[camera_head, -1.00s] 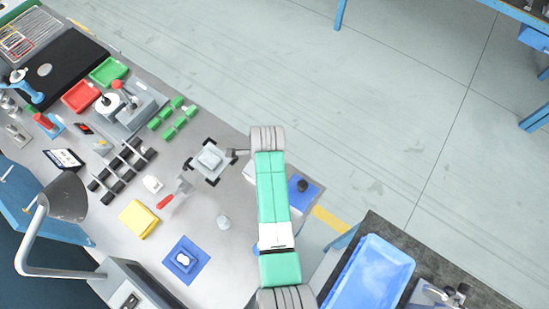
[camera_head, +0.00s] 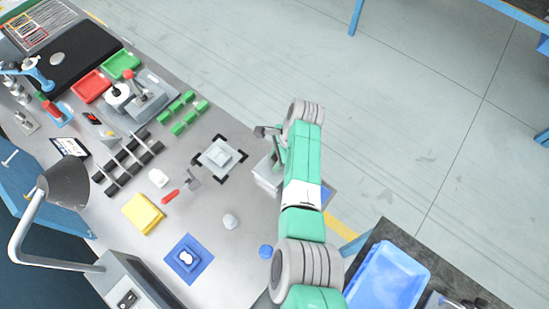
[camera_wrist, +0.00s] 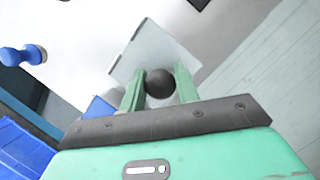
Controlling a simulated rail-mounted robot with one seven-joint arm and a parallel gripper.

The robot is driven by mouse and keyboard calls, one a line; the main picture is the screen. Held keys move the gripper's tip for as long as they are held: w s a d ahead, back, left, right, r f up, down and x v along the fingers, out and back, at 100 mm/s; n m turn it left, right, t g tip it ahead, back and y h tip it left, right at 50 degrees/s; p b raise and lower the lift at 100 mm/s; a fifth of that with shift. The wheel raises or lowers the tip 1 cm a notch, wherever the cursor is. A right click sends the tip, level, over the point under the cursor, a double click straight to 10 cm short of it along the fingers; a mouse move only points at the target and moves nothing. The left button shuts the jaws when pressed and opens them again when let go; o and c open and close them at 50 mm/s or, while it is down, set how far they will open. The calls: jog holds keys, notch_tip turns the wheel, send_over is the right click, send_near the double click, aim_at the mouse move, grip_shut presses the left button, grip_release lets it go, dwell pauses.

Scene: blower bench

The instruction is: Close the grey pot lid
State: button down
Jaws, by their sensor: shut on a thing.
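In the wrist view my gripper (camera_wrist: 160,88) has its two green fingers around a round black knob (camera_wrist: 159,82), shut on it. The knob stands against a pale grey square plate, which looks like the grey lid (camera_wrist: 148,48). I cannot tell how far the lid is tilted. In the head view a pale grey box (camera_head: 268,173), apparently the pot, shows just left of my green arm. The arm hides the knob and most of the area beside the box, and I cannot make out my fingertips there.
A blue mat (camera_head: 327,194) peeks out right of my arm. A grey fixture (camera_head: 219,157) with black corner marks lies to the left. A blue knob (camera_head: 265,252) is nearer the bench's front. A blue tray (camera_head: 390,275) sits on the dark side table. Floor beyond the bench is clear.

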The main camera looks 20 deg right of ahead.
jog(key=shift+f, duration=0.2)
jog(key=c, duration=1)
grip_release()
jog(key=shift+c, duration=0.2)
jog(key=shift+r, duration=0.1)
jog(key=p+v, duration=0.2)
jog(key=v, duration=0.5)
jog(key=shift+r, duration=0.4)
jog(key=shift+d, duration=0.1)
